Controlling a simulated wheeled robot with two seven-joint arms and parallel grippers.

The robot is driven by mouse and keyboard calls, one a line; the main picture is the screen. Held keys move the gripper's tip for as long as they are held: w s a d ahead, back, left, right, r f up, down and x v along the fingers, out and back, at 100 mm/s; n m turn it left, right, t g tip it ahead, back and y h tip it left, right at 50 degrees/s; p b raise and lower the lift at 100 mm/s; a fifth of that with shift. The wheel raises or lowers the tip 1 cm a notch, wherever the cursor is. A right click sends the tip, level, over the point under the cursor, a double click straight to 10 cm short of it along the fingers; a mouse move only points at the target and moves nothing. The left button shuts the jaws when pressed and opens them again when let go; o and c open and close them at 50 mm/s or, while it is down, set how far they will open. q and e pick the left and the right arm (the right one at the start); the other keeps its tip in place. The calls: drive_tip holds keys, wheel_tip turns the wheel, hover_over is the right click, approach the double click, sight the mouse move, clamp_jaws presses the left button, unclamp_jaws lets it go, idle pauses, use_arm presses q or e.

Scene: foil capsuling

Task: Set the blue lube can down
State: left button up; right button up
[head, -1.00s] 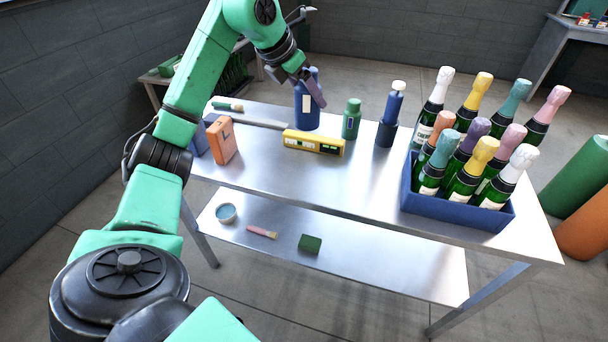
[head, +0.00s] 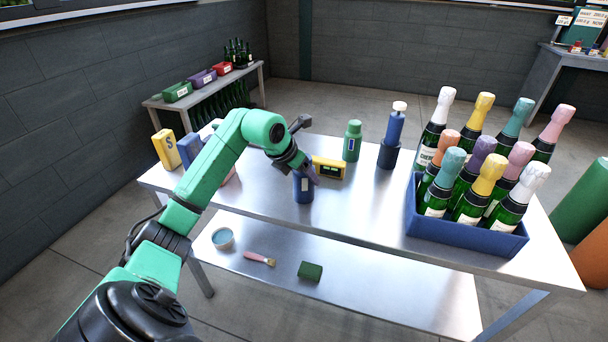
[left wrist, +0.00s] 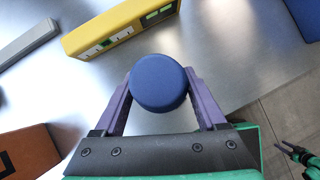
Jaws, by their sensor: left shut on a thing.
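The blue lube can (head: 303,187) is upright near the front edge of the metal table, in front of the yellow level. My left gripper (head: 304,172) is shut on it near its top. The left wrist view looks down on the can's round blue top (left wrist: 159,83), with the purple fingers on either side of it. I cannot tell whether the can's base touches the table (head: 350,205).
The yellow level (head: 329,168) lies just behind the can. A green bottle (head: 352,142) and a blue bottle in a dark holder (head: 388,155) stand farther back. A blue crate (head: 460,235) of foil-topped bottles is at right. The table between can and crate is clear.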

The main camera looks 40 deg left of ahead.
use_arm(q)
drive_tip(key=o, duration=1.4)
drive_tip(key=b+v, duration=0.1)
drive_tip(key=v, duration=1.1)
